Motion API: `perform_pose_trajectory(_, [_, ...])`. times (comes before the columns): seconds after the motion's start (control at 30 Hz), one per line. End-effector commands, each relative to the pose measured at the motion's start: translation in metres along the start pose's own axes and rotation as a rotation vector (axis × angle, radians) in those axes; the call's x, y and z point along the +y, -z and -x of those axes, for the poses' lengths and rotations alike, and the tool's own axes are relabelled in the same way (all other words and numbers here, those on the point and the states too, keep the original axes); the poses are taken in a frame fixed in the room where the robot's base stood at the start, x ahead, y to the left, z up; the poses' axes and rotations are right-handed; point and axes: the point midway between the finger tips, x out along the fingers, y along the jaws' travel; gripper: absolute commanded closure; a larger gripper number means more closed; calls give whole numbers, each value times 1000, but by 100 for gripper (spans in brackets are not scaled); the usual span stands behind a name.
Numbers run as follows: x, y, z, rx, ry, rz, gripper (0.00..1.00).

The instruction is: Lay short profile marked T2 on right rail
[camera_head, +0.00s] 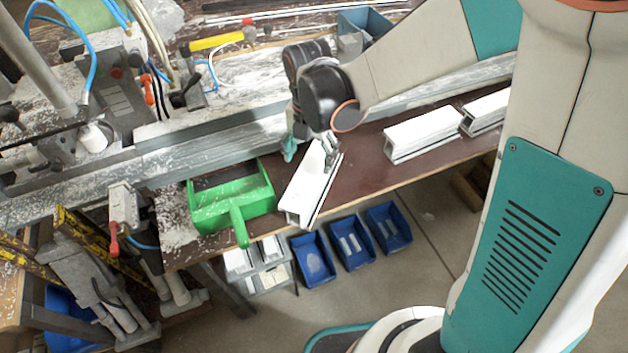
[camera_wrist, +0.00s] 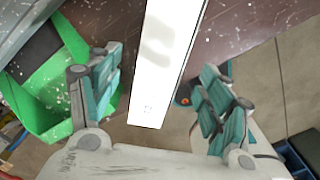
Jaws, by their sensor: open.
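A short white profile (camera_head: 310,185) lies slanted at the bench's front edge, its near end jutting towards the edge. Its top fills the middle of the wrist view (camera_wrist: 168,50), with a faint mark too small to read. My gripper (camera_head: 328,150) is over its far part. In the wrist view my open gripper (camera_wrist: 160,88) has one finger on each side of it, with gaps showing. Two more white profiles, a nearer one (camera_head: 422,135) and a farther one (camera_head: 487,112), lie to the right; no T2 marking is readable. The grey right rail (camera_head: 430,88) runs behind them, partly hidden by my arm.
A green dustpan (camera_head: 232,208) lies just left of the profile and also shows in the wrist view (camera_wrist: 45,85). The clamp machine (camera_head: 100,95) with hoses stands at the left. Blue bins (camera_head: 314,258) stand below the bench edge. A yellow-handled tool (camera_head: 215,42) lies behind the rail.

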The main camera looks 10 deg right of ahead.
Motion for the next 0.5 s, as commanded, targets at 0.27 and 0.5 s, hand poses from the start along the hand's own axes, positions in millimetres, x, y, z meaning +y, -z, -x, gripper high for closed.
perform_pose_trajectory(0.27, [0, 0, -40, 0, 0, -1, 28])
perform_pose_trajectory(0.5, [0, 0, -45, 0, 0, -1, 28])
